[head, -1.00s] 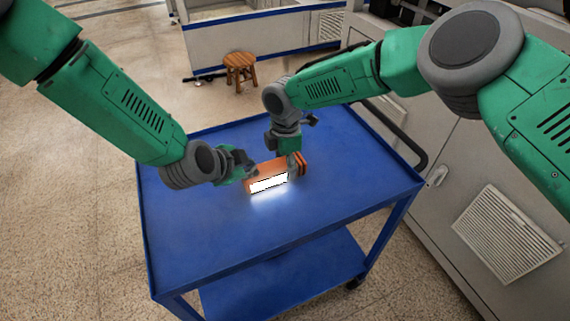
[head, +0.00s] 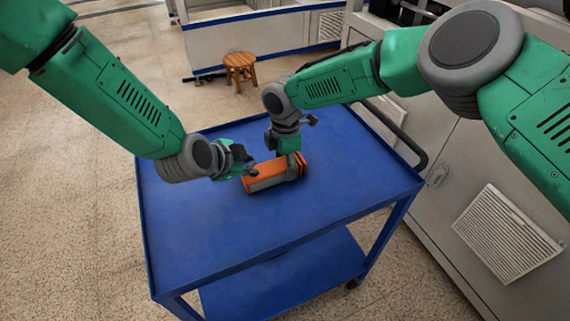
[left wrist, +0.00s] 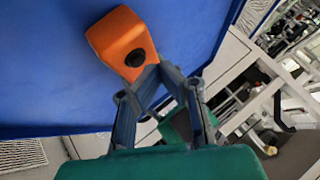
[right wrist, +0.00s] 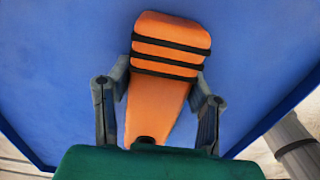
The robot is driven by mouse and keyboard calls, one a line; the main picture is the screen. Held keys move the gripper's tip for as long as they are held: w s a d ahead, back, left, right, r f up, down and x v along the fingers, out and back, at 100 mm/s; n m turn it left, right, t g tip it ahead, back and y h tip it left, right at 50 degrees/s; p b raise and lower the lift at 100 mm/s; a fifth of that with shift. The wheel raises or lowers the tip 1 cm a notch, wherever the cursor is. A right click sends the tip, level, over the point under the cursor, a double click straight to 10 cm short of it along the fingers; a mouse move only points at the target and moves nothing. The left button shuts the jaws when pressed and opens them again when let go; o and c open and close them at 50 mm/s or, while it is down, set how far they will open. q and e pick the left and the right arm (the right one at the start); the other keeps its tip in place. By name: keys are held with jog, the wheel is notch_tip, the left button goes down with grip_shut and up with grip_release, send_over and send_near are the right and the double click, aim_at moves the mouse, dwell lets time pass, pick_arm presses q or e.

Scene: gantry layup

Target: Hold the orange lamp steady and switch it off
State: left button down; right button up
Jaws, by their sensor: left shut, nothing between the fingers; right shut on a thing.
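The orange lamp (head: 265,174) lies on the blue cart top, and its front panel is grey and unlit. In the right wrist view the lamp (right wrist: 165,75) shows black bands and a dark round button near its lower end. My right gripper (head: 291,160) is shut on the lamp's banded right part from above, with a finger on each side. In the left wrist view the lamp's end (left wrist: 122,42) carries a black button (left wrist: 135,58). My left gripper (left wrist: 150,72) is shut and empty, its fingertips at or very close to that button; contact is unclear.
The blue cart (head: 230,235) has a raised rim, and its top is clear around the lamp. A black handle (head: 400,135) is at its right side. Grey cabinets (head: 480,180) stand close on the right. A wooden stool (head: 240,68) stands on the floor behind.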

aim_at(249, 174)
pick_arm(q)
notch_tip(249, 174, up, 6)
jog(key=shift+f, duration=0.2)
dwell(0.4)
pick_arm(e)
jog(key=o, duration=1.4)
